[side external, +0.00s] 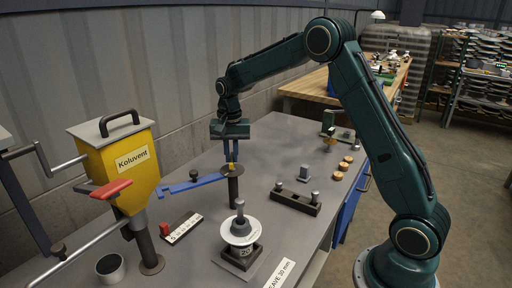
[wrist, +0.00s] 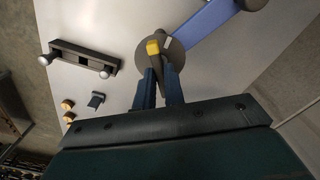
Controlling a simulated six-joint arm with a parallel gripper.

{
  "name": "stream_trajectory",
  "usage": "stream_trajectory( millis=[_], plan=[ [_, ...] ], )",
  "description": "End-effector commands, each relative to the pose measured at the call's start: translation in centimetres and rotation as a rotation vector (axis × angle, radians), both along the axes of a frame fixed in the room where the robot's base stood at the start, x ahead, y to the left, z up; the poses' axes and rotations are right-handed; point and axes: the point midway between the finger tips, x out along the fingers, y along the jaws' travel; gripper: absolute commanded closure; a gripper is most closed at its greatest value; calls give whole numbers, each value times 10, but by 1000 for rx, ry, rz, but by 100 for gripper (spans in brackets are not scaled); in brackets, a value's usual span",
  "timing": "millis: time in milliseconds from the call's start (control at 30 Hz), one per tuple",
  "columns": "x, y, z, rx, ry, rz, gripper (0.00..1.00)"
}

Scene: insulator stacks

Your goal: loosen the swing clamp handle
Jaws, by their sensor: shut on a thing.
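The swing clamp stands mid-table, with a dark post (side external: 233,190), a round disc on top and a blue arm (side external: 195,184) reaching left. In the wrist view the blue arm (wrist: 212,24) extends to the upper right from the disc (wrist: 177,58). The clamp handle (wrist: 155,62) is a dark lever with a yellow tip, lying over the disc. My gripper (side external: 231,160) points down onto the clamp top, and its blue fingers (wrist: 160,84) are shut on the handle. The fingers hide part of the handle.
An insulator stack (side external: 240,232) with a white disc stands in front of the clamp. A yellow Koluvent hopper (side external: 133,165) with a red-gripped lever is at left. A dark rail with pegs (side external: 296,202) lies right of the clamp. Bare table separates them.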

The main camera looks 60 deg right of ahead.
Motion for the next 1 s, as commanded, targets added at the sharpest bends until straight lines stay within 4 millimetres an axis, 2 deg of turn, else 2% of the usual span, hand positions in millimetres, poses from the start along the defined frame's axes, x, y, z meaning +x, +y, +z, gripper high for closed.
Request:
stream_trajectory(
  millis=[700,1000],
  plan=[
    [0,0,1,0,-2,682,100],
    [0,0,1,-1,-2,921,100]
  ],
)
